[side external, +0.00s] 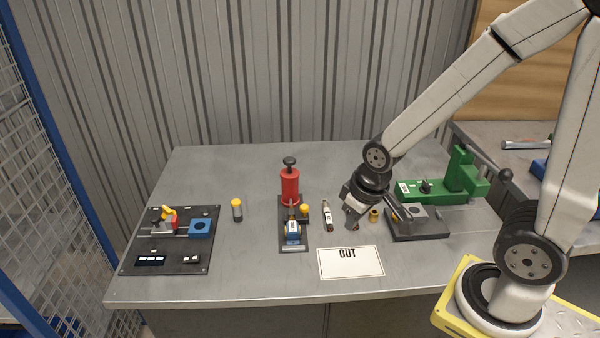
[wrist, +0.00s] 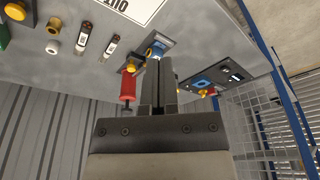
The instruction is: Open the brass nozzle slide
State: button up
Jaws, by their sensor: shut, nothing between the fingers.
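I cannot tell for certain which part is the brass nozzle slide. A dark plate (side external: 286,246) in the middle of the table carries a blue block (side external: 293,228) with brass-coloured parts at its sides and a yellow knob (side external: 304,209). A red cylinder (side external: 290,186) with a black knob stands at its back end. In the wrist view the blue block (wrist: 157,49), yellow knob (wrist: 133,66) and red cylinder (wrist: 128,86) show beyond the fingers. My gripper (side external: 352,222) is shut and empty, right of that plate; its fingers (wrist: 159,78) also show in the wrist view.
A small brass fitting (side external: 374,215) and a grey fixture (side external: 418,224) stand right of my gripper. A pen-like tool (side external: 328,216) lies left of it. The OUT card (side external: 350,263) lies in front. A yellow-capped cylinder (side external: 237,210) and a control board (side external: 140,258) stand left. A green tool (side external: 455,185) is behind.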

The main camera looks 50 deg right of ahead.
jog(key=o, duration=0.7)
jog(key=shift+w, duration=0.15)
jog(key=shift+o, duration=1.2)
jog(key=shift+w+d, duration=0.1)
jog(key=shift+w, duration=0.2)
jog(key=n+g, duration=0.2)
jog(key=n, duration=0.4)
send_near(304, 206)
jog(key=shift+s+a+f, duration=0.2)
jog(key=shift+a+f, duration=0.1)
jog(key=shift+a, duration=0.05)
jog(key=shift+w+d+f+g, duration=0.3)
jog(key=shift+w+d+f, duration=0.1)
jog(key=shift+w+d, duration=0.05)
jog(key=shift+f, duration=0.15)
jog(key=shift+f, duration=3.7)
grip_shut()
